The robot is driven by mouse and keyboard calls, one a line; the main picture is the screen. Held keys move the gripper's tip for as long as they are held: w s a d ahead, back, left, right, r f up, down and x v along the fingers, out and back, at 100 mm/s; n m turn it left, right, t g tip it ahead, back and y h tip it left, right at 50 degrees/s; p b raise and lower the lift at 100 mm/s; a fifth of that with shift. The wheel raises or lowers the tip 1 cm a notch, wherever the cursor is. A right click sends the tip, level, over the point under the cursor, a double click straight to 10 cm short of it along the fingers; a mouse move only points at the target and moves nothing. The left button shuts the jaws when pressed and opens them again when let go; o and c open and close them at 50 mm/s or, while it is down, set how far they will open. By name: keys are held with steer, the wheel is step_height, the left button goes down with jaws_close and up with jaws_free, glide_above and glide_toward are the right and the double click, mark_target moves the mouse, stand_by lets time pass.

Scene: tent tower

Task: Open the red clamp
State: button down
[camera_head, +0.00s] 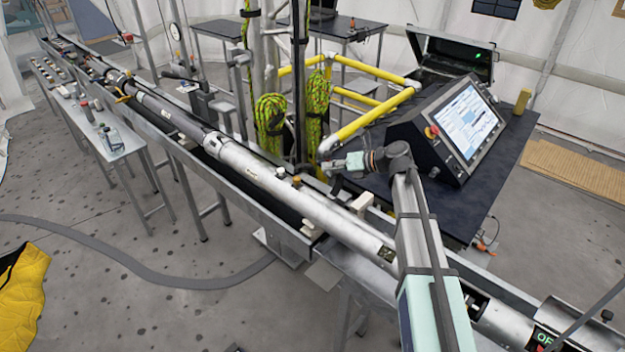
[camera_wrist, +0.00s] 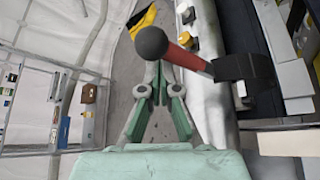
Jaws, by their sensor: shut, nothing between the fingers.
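The red clamp's handle (camera_wrist: 195,57) shows in the wrist view as a red rod with a black ball knob at its left end. Its right end joins a dark block (camera_wrist: 243,70) beside the long pale pipe. My gripper (camera_wrist: 158,82) is shut and empty, with its green fingers together just below the knob in the picture. The knob and rod overlap the fingertips, and I cannot tell if they touch. In the head view my gripper (camera_head: 328,166) is above the pipe, near the dark table's left edge. The clamp is not clear in the head view.
The long silver pipe (camera_head: 275,187) lies in a metal trough running diagonally. A control console (camera_head: 452,128) and an open black case (camera_head: 450,60) stand on the dark table at right. Yellow rails (camera_head: 372,118) and green rope coils (camera_head: 270,120) are close behind my gripper.

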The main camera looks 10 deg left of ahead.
steer(key=w+d, duration=0.5)
steer(key=w, duration=0.3)
steer(key=shift+d, duration=0.15)
steer(key=shift+d+r, duration=0.1)
stand_by(0.4)
steer(key=s+b, duration=0.1)
steer(key=s, duration=0.4)
steer(key=d+b, duration=0.3)
steer(key=d, duration=0.4)
steer(key=shift+s+d, duration=0.25)
steer(key=shift+d, duration=0.1)
